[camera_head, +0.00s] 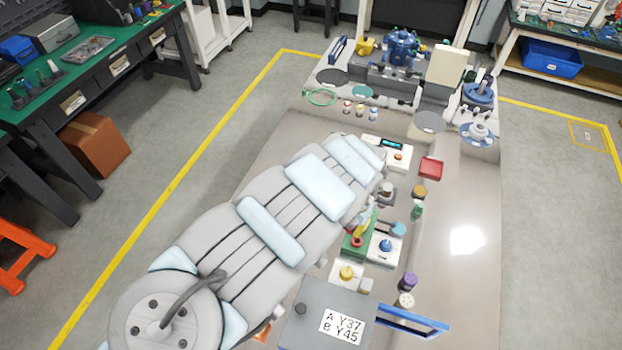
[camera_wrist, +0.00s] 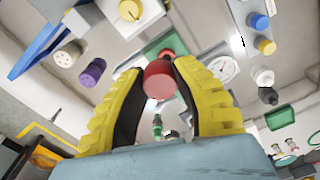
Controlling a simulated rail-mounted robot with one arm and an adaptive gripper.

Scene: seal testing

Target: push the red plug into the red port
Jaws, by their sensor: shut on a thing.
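My gripper (camera_wrist: 160,68) has yellow ridged fingers and is shut on the red plug (camera_wrist: 158,82), which shows between the fingertips in the wrist view. A green block (camera_wrist: 153,47) lies just beyond the plug, with a darker red part (camera_wrist: 167,54) close against the plug's far side. In the head view the green block (camera_head: 350,251) stands on the bench, with red (camera_head: 357,241) on its top right under my gripper (camera_head: 360,230). The red port's opening is hidden, and I cannot tell how far the plug is in it.
A white block with a blue knob (camera_head: 386,246) stands right of the green block. A yellow knob (camera_head: 347,272) on a white base is in front. A grey box (camera_head: 325,312) with a blue-framed door (camera_head: 412,322) stands nearest. A red tray (camera_head: 431,168) lies farther back.

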